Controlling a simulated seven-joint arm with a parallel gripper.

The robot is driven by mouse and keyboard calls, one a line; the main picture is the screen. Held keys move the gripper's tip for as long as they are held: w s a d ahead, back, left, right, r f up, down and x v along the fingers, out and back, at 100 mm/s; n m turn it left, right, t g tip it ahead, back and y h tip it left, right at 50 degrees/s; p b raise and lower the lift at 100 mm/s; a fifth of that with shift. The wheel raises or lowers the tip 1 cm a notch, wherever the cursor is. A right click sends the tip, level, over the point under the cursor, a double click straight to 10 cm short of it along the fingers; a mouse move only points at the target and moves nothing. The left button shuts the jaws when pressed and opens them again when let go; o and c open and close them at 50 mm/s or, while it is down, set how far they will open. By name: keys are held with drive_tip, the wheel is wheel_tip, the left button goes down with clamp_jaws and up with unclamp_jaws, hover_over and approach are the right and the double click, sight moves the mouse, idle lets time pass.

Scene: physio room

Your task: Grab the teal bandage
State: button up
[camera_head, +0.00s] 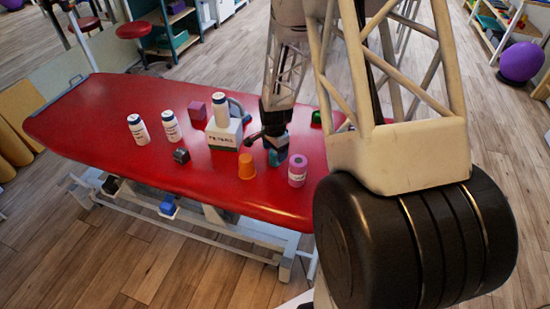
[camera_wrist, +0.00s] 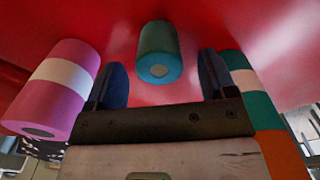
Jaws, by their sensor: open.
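The teal bandage (camera_head: 277,158) is a small roll on the red table, directly under my gripper (camera_head: 274,138) in the head view. In the wrist view the teal roll (camera_wrist: 158,52) appears in the gap between my two open fingers (camera_wrist: 163,82), a little beyond their tips, with red surface around it. The fingers do not appear to touch it. A pink roll with a white band (camera_wrist: 62,85) is left of the fingers. A teal and white item (camera_wrist: 243,82), with orange below it, is close to the right finger.
On the red table (camera_head: 90,125) stand white bottles (camera_head: 171,125), a white box (camera_head: 222,134) with a bottle on top, a purple block (camera_head: 197,109), an orange item (camera_head: 247,166) and a pink roll (camera_head: 297,170). The table's left end is clear.

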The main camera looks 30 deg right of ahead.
sight(275, 156)
drive_tip(key=shift+f, duration=1.75)
drive_tip(key=c, duration=1)
drive_tip(key=shift+r, duration=0.15)
drive_tip(key=shift+r, duration=4.9)
